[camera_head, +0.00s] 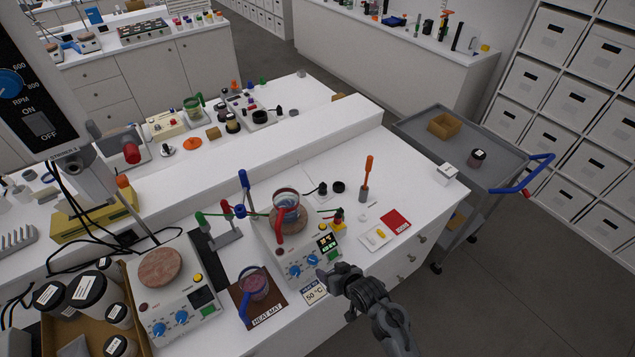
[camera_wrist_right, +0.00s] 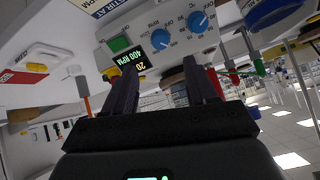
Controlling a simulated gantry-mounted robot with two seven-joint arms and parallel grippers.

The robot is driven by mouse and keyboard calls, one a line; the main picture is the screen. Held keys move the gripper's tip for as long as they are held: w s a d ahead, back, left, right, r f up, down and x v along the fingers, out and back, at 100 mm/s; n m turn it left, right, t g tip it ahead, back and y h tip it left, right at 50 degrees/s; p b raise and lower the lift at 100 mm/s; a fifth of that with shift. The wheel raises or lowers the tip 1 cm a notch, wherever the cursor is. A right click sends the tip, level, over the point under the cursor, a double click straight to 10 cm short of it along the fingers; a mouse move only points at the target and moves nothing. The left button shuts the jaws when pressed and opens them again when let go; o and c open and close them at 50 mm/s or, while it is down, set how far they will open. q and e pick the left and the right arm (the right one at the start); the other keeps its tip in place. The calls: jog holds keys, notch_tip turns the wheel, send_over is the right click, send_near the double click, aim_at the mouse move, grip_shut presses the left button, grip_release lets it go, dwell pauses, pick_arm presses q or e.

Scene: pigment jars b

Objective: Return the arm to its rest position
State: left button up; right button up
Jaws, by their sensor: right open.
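My right gripper (camera_head: 326,274) is open and empty. It is at the front edge of the white bench, just right of the "50 °C" card (camera_head: 314,291) and in front of the hotplate stirrer (camera_head: 301,262). In the right wrist view its two fingers (camera_wrist_right: 160,82) stand apart with nothing between them, and the stirrer's blue knobs and display show beyond. My left gripper is not in the head view.
A beaker with a red handle (camera_head: 285,212) stands on that stirrer. A blue-handled vessel (camera_head: 253,283) stands on the heat mat (camera_head: 271,314). Lidded jars (camera_head: 93,291) fill a tray at lower left. A grey cart (camera_head: 484,183) stands right; floor before it is clear.

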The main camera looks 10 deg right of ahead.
jog(key=s+d+f+g+h+p, duration=0.1)
jog(key=s+d+f, duration=0.1)
jog(key=s, duration=0.6)
jog(key=s+d+f+g+p, duration=0.1)
jog(key=s+d+f, duration=0.15)
jog(key=s, duration=0.55)
jog(key=s+d+r+g+h, duration=0.1)
jog(key=s+d+r, duration=0.2)
jog(key=s+r, duration=0.4)
jog(key=s+d+r+g+h+p, duration=0.1)
jog(key=s+d+r+g, duration=0.1)
jog(key=s+r, duration=0.4)
notch_tip(320, 180, up, 5)
jog(key=shift+s+d+f+h, duration=0.1)
jog(key=shift+s+d+h, duration=0.3)
jog(key=shift+d, duration=0.4)
